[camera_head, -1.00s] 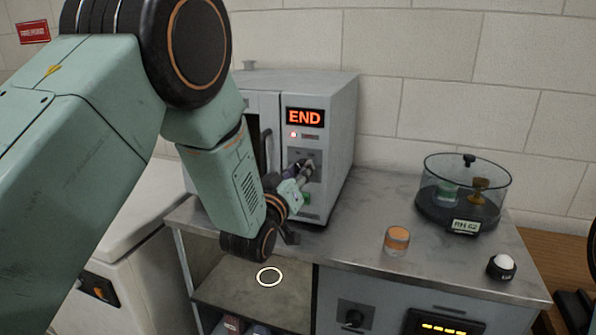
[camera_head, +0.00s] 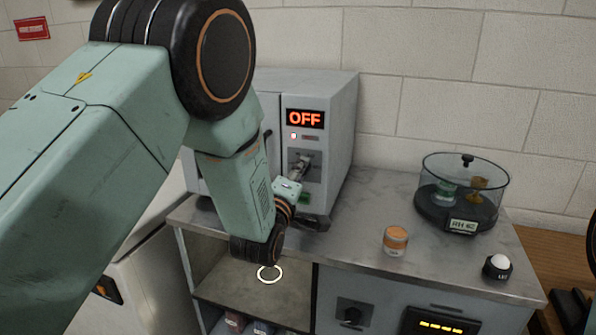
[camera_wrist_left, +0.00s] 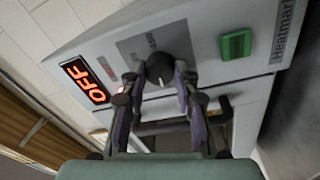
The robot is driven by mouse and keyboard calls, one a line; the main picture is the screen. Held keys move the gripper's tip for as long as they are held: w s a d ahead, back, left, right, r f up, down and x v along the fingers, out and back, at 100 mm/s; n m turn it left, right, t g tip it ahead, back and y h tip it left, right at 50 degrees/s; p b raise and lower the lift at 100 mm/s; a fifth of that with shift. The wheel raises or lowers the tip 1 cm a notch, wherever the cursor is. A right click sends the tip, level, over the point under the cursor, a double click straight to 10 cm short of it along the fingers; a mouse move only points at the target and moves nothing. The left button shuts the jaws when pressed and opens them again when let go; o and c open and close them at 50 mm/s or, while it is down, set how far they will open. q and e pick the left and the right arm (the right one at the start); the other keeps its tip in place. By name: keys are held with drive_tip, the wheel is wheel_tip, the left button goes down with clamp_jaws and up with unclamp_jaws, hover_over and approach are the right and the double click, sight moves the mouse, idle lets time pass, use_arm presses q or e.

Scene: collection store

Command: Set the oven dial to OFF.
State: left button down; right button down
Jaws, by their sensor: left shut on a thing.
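The grey oven (camera_head: 335,125) stands on the metal counter against the wall. Its display (camera_head: 304,118) reads OFF in orange, and the same display (camera_wrist_left: 86,83) shows in the left wrist view. The black oven dial (camera_wrist_left: 160,69) sits on a darker panel on the oven front. My left gripper (camera_wrist_left: 157,82) is shut on the dial, one finger on each side of it. In the head view my left gripper (camera_head: 301,168) reaches the dial from below and partly covers it. My right gripper is not in view.
A green button (camera_wrist_left: 236,45) is on the oven near the dial. On the counter (camera_head: 350,240) stand an orange-topped jar (camera_head: 396,240), a clear-domed container (camera_head: 464,193) and a black item with a white ball (camera_head: 498,266). An open shelf (camera_head: 250,282) is below.

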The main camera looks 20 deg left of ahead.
use_arm(q)
drive_tip(key=shift+d+f+n, duration=0.15)
drive_tip(key=shift+f+n, duration=0.1)
drive_tip(key=shift+n, duration=0.35)
drive_tip(key=c, duration=1.1)
unclamp_jaws()
drive_tip(key=shift+r, duration=0.1)
drive_tip(key=shift+o, duration=0.5)
drive_tip(key=shift+r, duration=0.1)
drive_tip(key=s, duration=1.2)
drive_tip(key=shift+f, duration=0.4)
